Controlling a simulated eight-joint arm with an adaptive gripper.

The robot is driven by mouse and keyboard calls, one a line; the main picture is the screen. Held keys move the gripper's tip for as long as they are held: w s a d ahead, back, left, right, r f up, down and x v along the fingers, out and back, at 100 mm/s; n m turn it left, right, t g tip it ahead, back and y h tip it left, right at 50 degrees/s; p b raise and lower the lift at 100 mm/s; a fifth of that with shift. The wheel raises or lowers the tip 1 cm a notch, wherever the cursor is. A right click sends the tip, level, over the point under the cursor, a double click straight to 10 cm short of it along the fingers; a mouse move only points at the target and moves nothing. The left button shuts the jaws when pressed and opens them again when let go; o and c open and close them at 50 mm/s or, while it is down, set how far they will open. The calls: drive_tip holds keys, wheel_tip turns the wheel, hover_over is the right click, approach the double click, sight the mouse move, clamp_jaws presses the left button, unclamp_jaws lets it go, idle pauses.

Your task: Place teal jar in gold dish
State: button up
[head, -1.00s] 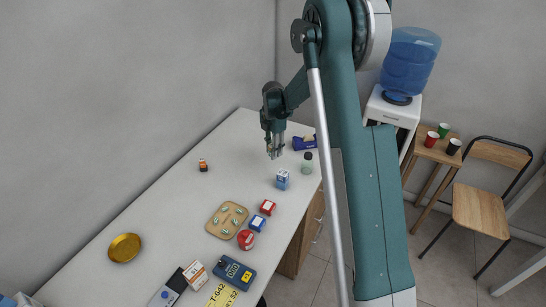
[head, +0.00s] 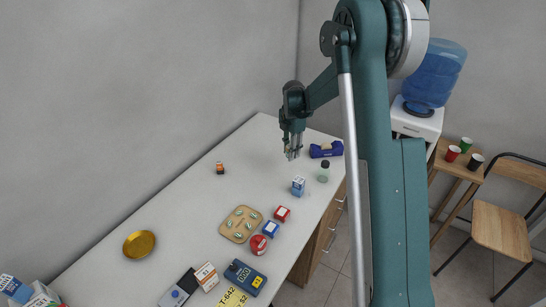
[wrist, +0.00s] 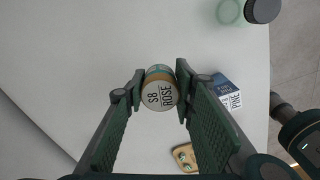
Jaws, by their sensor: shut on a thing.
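My gripper (wrist: 157,92) is shut on a small round jar (wrist: 159,96) in the wrist view. The jar has a white top reading "S8 ROSE" and a side with teal and orange-brown bands. In the head view my gripper (head: 292,155) is over the far part of the white counter, and the jar is too small to make out between the fingers. The gold dish (head: 139,244) lies at the near left of the counter, far from my gripper. It looks empty.
A blue-and-white box (head: 298,186) and a pale green dark-capped bottle (head: 323,174) stand near my gripper. A tape dispenser (head: 326,149) is behind. A tan tray (head: 240,224), small boxes and a blue meter (head: 245,277) line the right. An orange bottle (head: 220,168) stands left.

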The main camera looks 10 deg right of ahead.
drive_tip(key=shift+a, duration=0.15)
drive_tip(key=s+a, duration=0.1)
drive_tip(key=a, duration=1.8)
drive_tip(key=n+b, duration=0.2)
drive_tip(key=n, duration=0.1)
hover_over(141, 246)
drive_tip(key=shift+a+r, duration=0.1)
drive_tip(key=shift+r, duration=0.25)
drive_tip(key=shift+f, duration=0.15)
drive_tip(key=shift+f, duration=3)
drive_tip(key=shift+f, duration=1.9)
